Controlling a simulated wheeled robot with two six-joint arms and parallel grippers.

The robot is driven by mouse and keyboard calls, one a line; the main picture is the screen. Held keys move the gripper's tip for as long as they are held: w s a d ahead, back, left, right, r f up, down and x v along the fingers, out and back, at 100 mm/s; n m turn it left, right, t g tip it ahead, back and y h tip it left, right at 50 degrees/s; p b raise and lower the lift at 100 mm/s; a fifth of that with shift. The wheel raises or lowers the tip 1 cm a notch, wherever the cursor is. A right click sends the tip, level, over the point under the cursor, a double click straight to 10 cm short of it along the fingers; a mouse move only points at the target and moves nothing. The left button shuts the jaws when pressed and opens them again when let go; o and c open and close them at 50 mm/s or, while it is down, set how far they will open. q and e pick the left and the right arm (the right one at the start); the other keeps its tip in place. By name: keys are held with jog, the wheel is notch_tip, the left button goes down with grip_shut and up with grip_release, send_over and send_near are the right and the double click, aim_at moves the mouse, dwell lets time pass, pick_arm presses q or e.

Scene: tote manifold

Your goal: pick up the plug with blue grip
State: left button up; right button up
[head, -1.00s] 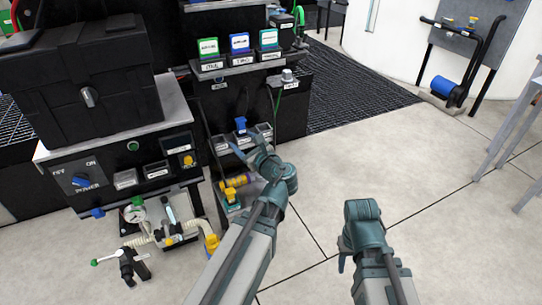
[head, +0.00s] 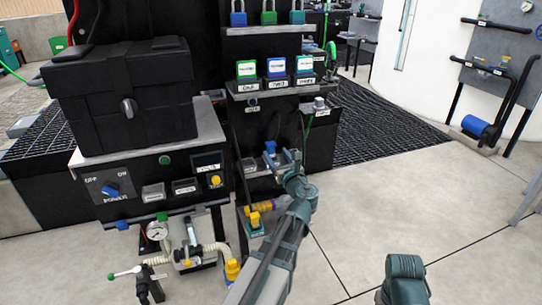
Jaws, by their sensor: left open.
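The plug with the blue grip (head: 270,147) stands in a row of small grey holders on the low front shelf of the black rack. Only its blue top shows clearly; its lower part is hidden by the holder and my gripper. My left gripper (head: 283,158) is open, just right of the blue grip and very close to it. I cannot tell whether the fingers touch it or are around it. My right arm's wrist shows at the bottom right, but its fingers are out of sight.
A yellow valve-like part (head: 256,212) sits below the holders. A black case (head: 120,95) rests on the power panel (head: 135,185) at left. Labelled green, blue and teal blocks stand on a shelf above, with padlocks (head: 268,15) higher up. Open floor (head: 400,200) lies to the right.

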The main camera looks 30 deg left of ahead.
aim_at(272, 148)
pick_arm(q)
jog(key=shift+x, duration=3)
jog(key=shift+s+r, duration=0.1)
grip_shut()
